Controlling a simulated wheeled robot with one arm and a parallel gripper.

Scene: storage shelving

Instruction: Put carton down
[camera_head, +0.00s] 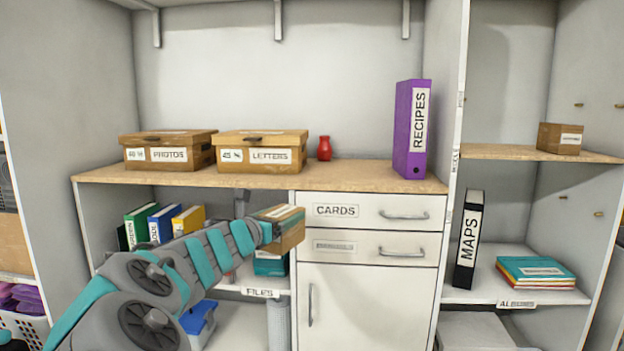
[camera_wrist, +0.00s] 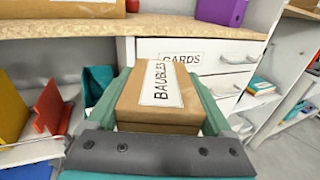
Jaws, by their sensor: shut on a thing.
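A brown carton (camera_wrist: 160,94) labelled BAUBLES is held between the two fingers of my gripper (camera_wrist: 165,88), which is shut on it. In the head view the carton (camera_head: 291,238) shows at the end of my arm, in front of the lower shelves and left of the drawers. It is held in the air, below the level of the wooden counter (camera_head: 330,176). My gripper (camera_head: 280,220) partly covers it there.
On the counter stand a PHOTOS box (camera_head: 168,155), a LETTERS box (camera_head: 262,155), a red vase (camera_head: 324,148) and a purple RECIPES binder (camera_head: 403,130). The counter between vase and binder is clear. A small carton (camera_head: 559,139) sits on the right shelf (camera_head: 490,152), with free room to its left.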

